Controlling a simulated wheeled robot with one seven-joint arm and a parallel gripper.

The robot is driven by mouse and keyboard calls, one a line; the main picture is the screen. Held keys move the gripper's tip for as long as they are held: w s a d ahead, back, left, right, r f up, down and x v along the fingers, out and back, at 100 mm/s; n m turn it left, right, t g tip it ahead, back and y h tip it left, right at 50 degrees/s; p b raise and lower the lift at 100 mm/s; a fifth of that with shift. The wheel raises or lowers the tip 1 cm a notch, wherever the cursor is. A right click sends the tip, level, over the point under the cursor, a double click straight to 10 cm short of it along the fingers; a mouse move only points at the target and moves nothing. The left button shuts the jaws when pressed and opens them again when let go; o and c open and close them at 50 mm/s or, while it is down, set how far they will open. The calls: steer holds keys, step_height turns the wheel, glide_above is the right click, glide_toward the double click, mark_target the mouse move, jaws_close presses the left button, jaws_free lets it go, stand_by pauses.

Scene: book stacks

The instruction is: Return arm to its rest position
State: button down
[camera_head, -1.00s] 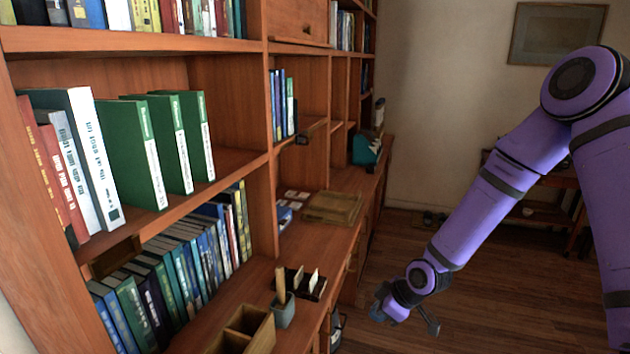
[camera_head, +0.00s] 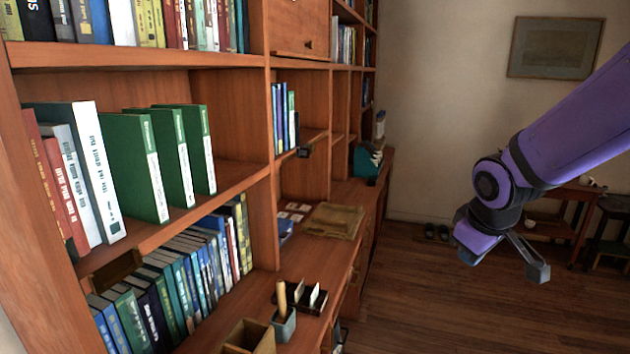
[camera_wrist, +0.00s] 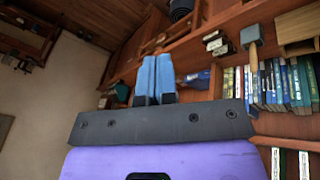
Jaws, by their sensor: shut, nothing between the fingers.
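My purple arm reaches in from the right of the head view. My gripper (camera_head: 532,262) hangs in free air over the wooden floor, right of the bookcase and apart from it. In the wrist view my gripper's blue fingers (camera_wrist: 155,80) lie side by side, shut, with nothing held between them.
A wooden bookcase (camera_head: 228,180) with several books fills the left side. A small side table (camera_head: 565,192) stands behind the gripper.

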steer(key=s+d+r+m, duration=0.1)
steer(key=s+r+m, duration=0.2)
steer(key=s+r, duration=0.3)
steer(key=s+d+r+m, duration=0.1)
steer(key=s+r+m, duration=0.2)
steer(key=s, duration=0.9)
step_height(320, 180, up, 3)
steer(key=shift+s+d+t+y, duration=0.2)
steer(key=shift+t+y, duration=0.2)
